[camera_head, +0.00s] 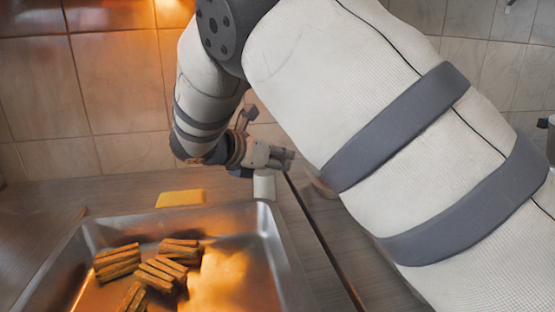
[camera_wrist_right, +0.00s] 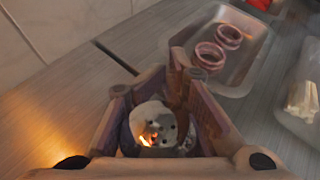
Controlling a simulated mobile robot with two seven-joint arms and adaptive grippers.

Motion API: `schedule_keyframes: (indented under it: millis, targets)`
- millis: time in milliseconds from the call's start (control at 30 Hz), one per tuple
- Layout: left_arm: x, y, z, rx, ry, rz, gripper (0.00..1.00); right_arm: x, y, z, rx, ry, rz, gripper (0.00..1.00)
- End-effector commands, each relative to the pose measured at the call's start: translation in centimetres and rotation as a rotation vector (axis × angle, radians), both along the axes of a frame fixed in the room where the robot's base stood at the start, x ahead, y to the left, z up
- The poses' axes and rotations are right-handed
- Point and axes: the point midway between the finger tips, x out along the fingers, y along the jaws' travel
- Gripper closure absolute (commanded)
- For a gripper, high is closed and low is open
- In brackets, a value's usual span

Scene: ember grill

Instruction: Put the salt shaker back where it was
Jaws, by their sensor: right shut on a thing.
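The salt shaker (camera_head: 264,187) is a small white cylinder at the back of the counter, behind the metal tray's right corner. My right gripper (camera_head: 276,160) is at its top, pointing right in the head view. In the right wrist view, the shaker's pale round top with dark holes (camera_wrist_right: 160,128) sits between the two fingers of the gripper (camera_wrist_right: 155,115), which are shut on it. The shaker looks upright. Its base is low by the counter, but I cannot tell whether it touches. My left gripper is not in view.
A metal tray (camera_head: 284,262) with several stacks of brown grilled sticks (camera_head: 118,262) fills the front. A yellow block (camera_head: 180,198) lies behind it. The wrist view shows another tray (camera_wrist_right: 262,62) with two pinkish rings (camera_wrist_right: 229,36). A tiled wall (camera_head: 110,75) stands close behind.

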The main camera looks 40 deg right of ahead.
Motion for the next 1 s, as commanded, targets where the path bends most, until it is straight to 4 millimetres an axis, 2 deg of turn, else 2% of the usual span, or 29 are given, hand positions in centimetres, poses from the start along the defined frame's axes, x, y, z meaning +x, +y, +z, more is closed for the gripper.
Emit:
schedule_keyframes:
  millis: [167, 200, 300, 567, 667, 1000]
  targets:
    - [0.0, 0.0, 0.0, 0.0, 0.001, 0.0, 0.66, 0.0, 0.0, -0.4, 0.0, 0.0, 0.0, 1.0]
    - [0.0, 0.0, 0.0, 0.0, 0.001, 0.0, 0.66, 0.0, 0.0, -0.4, 0.001, 0.0, 0.0, 0.79]
    - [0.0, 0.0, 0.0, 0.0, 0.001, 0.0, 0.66, 0.0, 0.0, -0.4, 0.001, 0.0, 0.0, 0.59]
    - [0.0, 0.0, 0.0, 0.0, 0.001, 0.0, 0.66, 0.0, 0.0, -0.4, 0.001, 0.0, 0.0, 0.59]
    - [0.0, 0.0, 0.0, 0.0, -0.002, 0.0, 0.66, 0.0, 0.3, 0.3, 0.0, -0.001, 0.002, 0.59]
    - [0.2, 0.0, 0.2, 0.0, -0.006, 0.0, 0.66, -1.1, 8.2, 4.0, 0.0, -0.001, 0.002, 0.59]
